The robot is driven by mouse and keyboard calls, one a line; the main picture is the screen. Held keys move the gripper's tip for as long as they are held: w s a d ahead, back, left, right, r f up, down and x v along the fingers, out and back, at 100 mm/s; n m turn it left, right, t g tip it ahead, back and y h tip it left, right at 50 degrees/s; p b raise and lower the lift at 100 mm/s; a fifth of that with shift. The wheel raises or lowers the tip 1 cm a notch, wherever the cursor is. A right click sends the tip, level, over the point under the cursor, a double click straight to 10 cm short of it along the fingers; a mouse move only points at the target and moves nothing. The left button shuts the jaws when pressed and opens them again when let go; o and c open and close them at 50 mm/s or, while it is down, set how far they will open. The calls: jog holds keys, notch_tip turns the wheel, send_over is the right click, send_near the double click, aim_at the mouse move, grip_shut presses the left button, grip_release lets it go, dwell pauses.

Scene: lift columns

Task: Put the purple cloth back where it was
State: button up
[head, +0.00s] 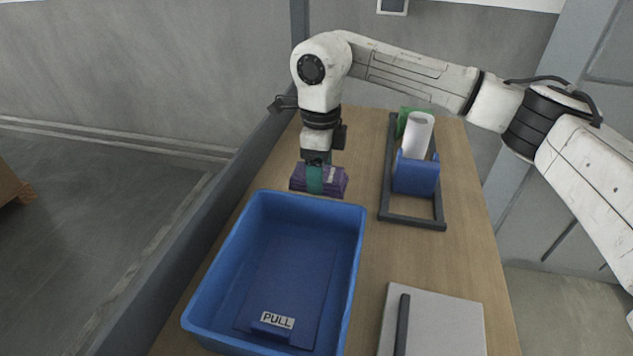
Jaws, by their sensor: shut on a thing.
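The purple cloth (332,182) is a folded bundle in the upper middle of the head view. My gripper (315,180) is shut on it, with a teal finger across its near side. The cloth is just beyond the far rim of the blue bin (203,288). I cannot tell whether it touches the table or hangs a little above it. The bin looks empty apart from a flat blue panel with a PULL label (277,320) at its near end.
A dark rack frame (412,221) right of the cloth holds a blue box (415,176), a white roll (418,135) and a green item (404,119). A grey board (446,322) with a dark bar lies at the near right. Bare wooden table (385,255) shows between them.

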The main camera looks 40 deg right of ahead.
jog(key=shift+w+d+f, duration=0.15)
jog(key=shift+w+f, duration=0.3)
jog(key=shift+f, duration=0.15)
jog(key=shift+w+d+f, duration=0.15)
jog(key=shift+w+f, duration=0.3)
jog(key=shift+f, duration=1.65)
jog(key=shift+f, duration=0.15)
jog(key=o, duration=1)
notch_tip(320, 180, up, 12)
jog(key=shift+r, duration=0.2)
